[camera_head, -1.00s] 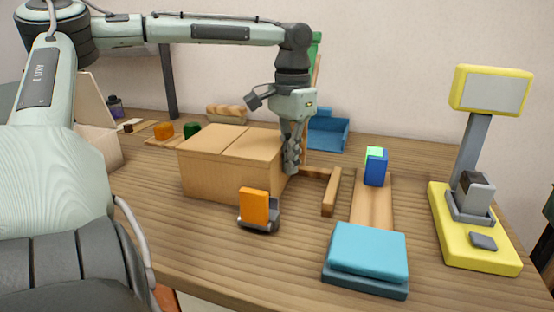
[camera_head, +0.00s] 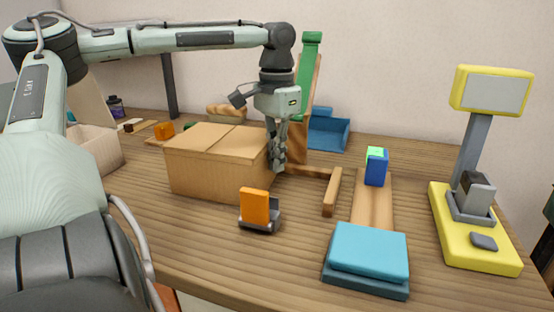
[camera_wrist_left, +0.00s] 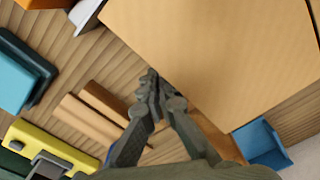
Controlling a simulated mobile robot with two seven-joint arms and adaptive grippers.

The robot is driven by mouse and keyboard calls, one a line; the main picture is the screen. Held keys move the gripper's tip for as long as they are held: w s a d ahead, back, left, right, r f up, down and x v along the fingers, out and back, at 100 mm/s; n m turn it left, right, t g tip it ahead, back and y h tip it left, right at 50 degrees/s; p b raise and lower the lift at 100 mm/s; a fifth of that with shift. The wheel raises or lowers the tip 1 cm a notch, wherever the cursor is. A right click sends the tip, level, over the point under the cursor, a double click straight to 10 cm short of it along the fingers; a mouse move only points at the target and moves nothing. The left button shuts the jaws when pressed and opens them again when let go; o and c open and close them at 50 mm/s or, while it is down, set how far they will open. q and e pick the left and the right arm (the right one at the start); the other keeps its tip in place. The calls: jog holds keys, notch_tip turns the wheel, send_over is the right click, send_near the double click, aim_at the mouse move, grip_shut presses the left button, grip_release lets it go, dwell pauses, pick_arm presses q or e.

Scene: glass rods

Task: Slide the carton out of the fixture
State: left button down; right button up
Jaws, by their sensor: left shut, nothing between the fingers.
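The carton, a closed brown cardboard box (camera_head: 208,172), stands upright on the wooden table. In the left wrist view its top (camera_wrist_left: 225,50) fills the upper right. The fixture appears to be the L of wooden bars (camera_head: 332,192) right of the carton; the carton's right side is clear of the front bar. My left gripper (camera_head: 279,168) points down, shut and empty, at the carton's right side. In the left wrist view its fingertips (camera_wrist_left: 152,88) lie along the carton's edge and seem to touch it. The fingers hide part of that side. My right gripper is out of view.
An orange block in a grey holder (camera_head: 255,208) stands close in front of the carton. A teal pad (camera_head: 368,252), a blue block (camera_head: 376,168) and a yellow scale (camera_head: 470,250) are to the right. A pale open box (camera_head: 92,150) is at the left, a blue bin (camera_head: 330,134) behind.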

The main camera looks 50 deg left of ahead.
pick_arm(q)
jog(key=shift+w+d+r, duration=0.1)
jog(key=shift+w+d, duration=0.35)
jog(key=shift+d, duration=0.25)
jog(key=shift+w+d, duration=0.4)
jog(key=shift+d, duration=0.3)
notch_tip(320, 180, up, 12)
dwell(0.7)
